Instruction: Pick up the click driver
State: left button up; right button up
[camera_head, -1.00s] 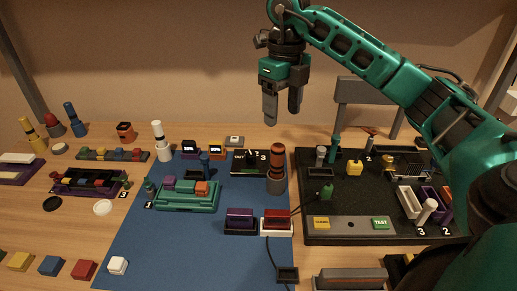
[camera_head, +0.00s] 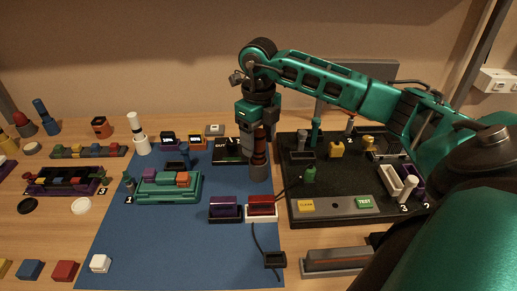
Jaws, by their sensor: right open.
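The click driver appears to be the upright cylinder (camera_head: 259,160) with a dark orange-brown upper part and a grey lower part. It stands at the right edge of the blue mat (camera_head: 140,250). My right gripper (camera_head: 258,142) points straight down over it with open jaws. Its fingers show on either side of the cylinder's top; I cannot tell whether they touch it. The gripper covers the very top of the cylinder. My left gripper is not in view.
A black board (camera_head: 280,205) with CLEAR and TEST buttons lies to the right. A green tray (camera_head: 165,190) is to the left. The front of the mat is mostly clear.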

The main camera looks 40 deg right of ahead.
jog(key=shift+f, duration=0.35)
jog(key=shift+c, duration=0.4)
grip_shut()
jog(key=shift+r, duration=0.1)
